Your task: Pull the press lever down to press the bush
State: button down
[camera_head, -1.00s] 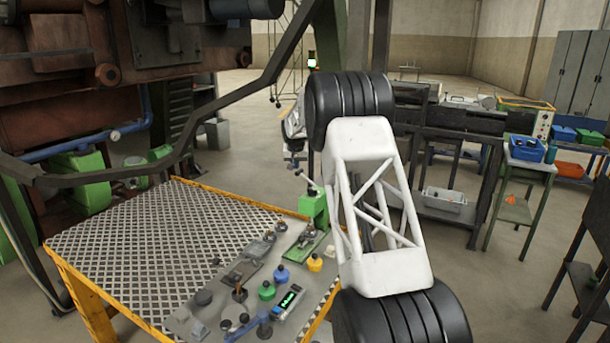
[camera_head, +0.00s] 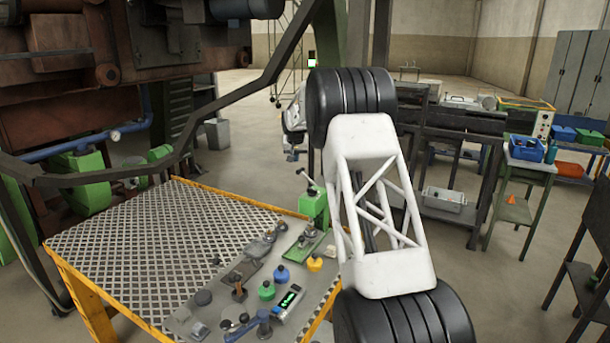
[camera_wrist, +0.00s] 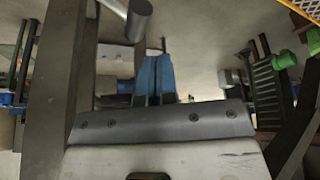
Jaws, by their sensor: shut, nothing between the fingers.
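The green press (camera_head: 314,207) stands at the far right corner of the bench top, left of my arm. Its thin metal lever (camera_head: 306,180) slants up to the left, in a raised position. A small dark part sits under the press; I cannot make out the bush. My gripper's blue fingers (camera_wrist: 154,78) are together and empty in the wrist view. In the head view only a grey piece of my wrist shows, above and beyond the lever; the fingers cannot be made out. A grey metal cylinder (camera_wrist: 138,18) is close ahead of the fingers in the wrist view; I cannot tell whether it is the lever.
The bench (camera_head: 130,240) has a mesh top and yellow edge. Green, blue and yellow knobbed pieces, a small display (camera_head: 288,300) and a blue-handled tool (camera_head: 262,325) lie on its near right strip. The mesh area is clear.

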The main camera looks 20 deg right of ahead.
jog(key=shift+r, duration=1.9)
jog(key=shift+s, duration=0.1)
jog(key=s+a+r, duration=0.3)
jog(key=s+r, duration=0.2)
jog(key=s, duration=0.8)
jog(key=s+a+r+n, duration=0.1)
jog(key=s+a+r, duration=0.25)
jog(key=s, duration=1.05)
jog(key=s+a+r, duration=0.2)
jog(key=s+r, duration=0.4)
jog(key=s, duration=0.7)
jog(key=s+a+f, duration=0.1)
jog(key=s+f, duration=0.3)
jog(key=s, duration=1)
jog(key=s+a+f+n+g, duration=0.1)
jog(key=s+f, duration=0.3)
jog(key=s, duration=1)
jog(key=s+a+f+y, duration=0.1)
jog(key=s+f, duration=0.3)
jog(key=s, duration=1)
jog(key=shift+s+a+n+g, duration=0.3)
jog(key=shift+a+n+g, duration=0.1)
jog(key=shift+a, duration=0.25)
